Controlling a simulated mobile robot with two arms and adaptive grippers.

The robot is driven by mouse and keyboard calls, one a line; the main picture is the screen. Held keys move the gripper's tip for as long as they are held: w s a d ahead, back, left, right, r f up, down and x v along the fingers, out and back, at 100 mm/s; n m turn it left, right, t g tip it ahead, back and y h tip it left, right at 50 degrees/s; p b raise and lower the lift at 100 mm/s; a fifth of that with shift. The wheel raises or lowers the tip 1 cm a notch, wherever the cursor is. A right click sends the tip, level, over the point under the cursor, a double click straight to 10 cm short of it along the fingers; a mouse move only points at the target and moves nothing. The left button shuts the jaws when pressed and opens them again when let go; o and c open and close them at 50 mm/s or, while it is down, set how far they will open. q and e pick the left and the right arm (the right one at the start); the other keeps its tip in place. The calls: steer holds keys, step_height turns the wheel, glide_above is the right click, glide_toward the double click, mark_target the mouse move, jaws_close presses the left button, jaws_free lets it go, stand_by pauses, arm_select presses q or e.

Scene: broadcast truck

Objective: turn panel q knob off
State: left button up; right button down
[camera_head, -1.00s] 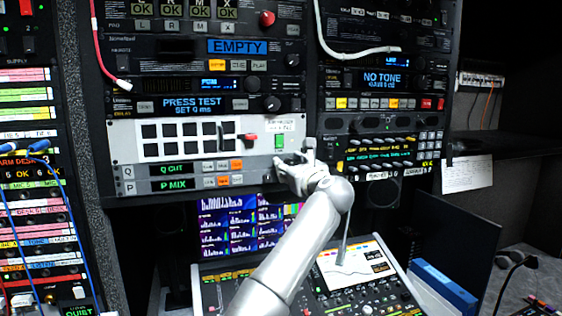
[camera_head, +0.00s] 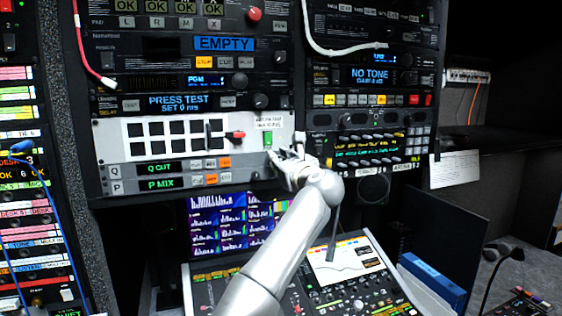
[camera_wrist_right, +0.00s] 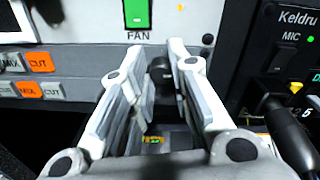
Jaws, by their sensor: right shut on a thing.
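Panel Q (camera_head: 204,166) is the upper strip of the grey unit in the rack, with a lit "Q CUT" display (camera_head: 157,168) and small white and orange buttons. My right gripper (camera_head: 280,160) is at the right end of this strip, below the green FAN switch (camera_head: 267,138). In the right wrist view, its two fingers (camera_wrist_right: 165,75) stand on either side of a small black knob (camera_wrist_right: 160,69) and are shut on it. The fingers hide most of the knob, and I cannot read its setting. My left gripper is not in view.
Panel P (camera_head: 204,182) with its "P MIX" display lies directly below. A red lever (camera_head: 236,134) sticks out above panel Q. A screen (camera_head: 218,222) and a mixing desk (camera_head: 330,295) are under the rack. Blue cables (camera_head: 20,152) hang at the left.

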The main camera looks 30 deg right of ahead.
steer(key=n+b, duration=0.4)
steer(key=n, duration=1.3)
steer(key=shift+r+h, duration=0.15)
steer(key=shift+h, duration=0.15)
steer(key=n, duration=0.4)
steer(key=shift+d+b, duration=0.1)
steer(key=shift+b, duration=0.3)
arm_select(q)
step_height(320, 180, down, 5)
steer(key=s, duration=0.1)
arm_select(e)
steer(key=n+p, duration=0.1)
steer(key=n, duration=1.3)
steer(key=n+p, duration=0.1)
steer(key=n, duration=0.3)
steer(key=shift+p, duration=0.35)
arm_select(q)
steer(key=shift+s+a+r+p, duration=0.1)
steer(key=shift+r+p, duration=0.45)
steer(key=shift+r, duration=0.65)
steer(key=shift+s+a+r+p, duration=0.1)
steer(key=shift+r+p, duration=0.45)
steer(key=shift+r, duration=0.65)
arm_select(e)
steer(key=shift+n, duration=2.5)
